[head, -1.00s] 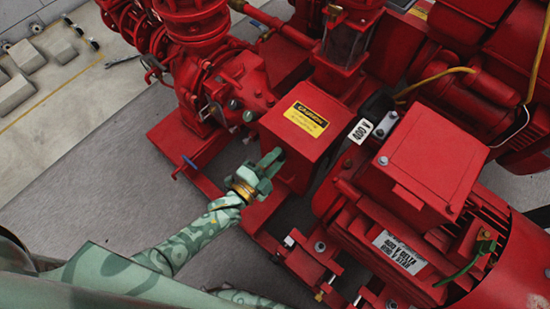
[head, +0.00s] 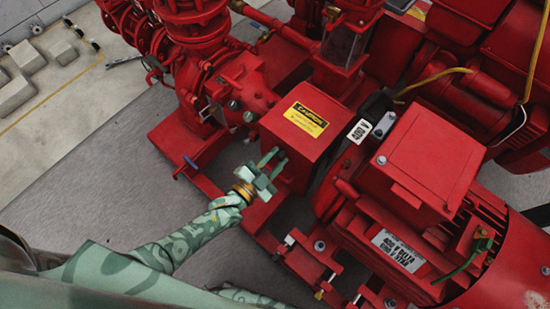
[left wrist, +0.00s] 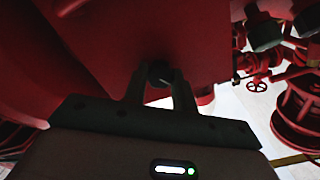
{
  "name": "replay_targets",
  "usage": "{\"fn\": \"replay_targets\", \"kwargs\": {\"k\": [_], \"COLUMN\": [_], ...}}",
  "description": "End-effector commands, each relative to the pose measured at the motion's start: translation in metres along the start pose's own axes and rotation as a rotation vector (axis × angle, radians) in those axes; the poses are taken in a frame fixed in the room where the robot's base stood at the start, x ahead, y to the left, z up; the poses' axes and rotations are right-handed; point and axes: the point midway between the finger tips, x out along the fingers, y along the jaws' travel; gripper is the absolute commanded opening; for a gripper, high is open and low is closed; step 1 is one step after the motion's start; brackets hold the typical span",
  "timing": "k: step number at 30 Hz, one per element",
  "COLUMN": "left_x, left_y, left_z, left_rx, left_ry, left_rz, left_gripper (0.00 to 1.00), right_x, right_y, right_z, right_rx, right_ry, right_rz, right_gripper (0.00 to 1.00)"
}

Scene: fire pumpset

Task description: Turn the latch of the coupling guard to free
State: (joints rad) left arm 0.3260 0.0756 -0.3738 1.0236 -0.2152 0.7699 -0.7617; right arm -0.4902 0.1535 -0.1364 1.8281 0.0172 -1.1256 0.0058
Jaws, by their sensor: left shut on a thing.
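The coupling guard (head: 296,148) is a red box with a yellow caution label on top, left of the motor in the head view. Its red face (left wrist: 105,40) fills the upper middle of the left wrist view. The latch (left wrist: 160,73) is a small dark knob on that face. My left gripper (head: 273,159) is at the guard's lower left side. In the left wrist view its two fingers (left wrist: 159,82) are shut on the latch, one on each side. The latch is hidden behind the gripper in the head view. My right gripper is not in view.
The red motor (head: 430,160) with its terminal box stands right of the guard. The red pump (head: 235,85) and pipework are behind and left. Red base rails (head: 215,185) run below the gripper. Grey floor (head: 90,180) at left is clear.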

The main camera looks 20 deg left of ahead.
Motion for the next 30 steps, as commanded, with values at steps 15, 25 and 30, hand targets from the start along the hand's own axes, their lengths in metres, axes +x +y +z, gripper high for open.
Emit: {"fn": "replay_targets", "kwargs": {"k": [15, 25, 30], "left_x": [-0.001, -0.002, -0.002], "left_y": [0.001, 0.001, 0.002], "left_z": [0.001, 0.001, 0.002], "left_rx": [-0.488, -0.775, -0.886], "left_ry": [-0.004, -0.005, -0.006], "left_rz": [0.003, 0.002, 0.002], "left_gripper": [0.04, 0.04, 0.04], "right_x": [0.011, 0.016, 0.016], "right_y": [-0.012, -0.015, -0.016], "right_z": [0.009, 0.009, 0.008], "right_rx": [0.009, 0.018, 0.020], "right_ry": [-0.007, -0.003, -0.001], "right_rz": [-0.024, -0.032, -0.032], "right_gripper": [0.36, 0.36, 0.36]}}
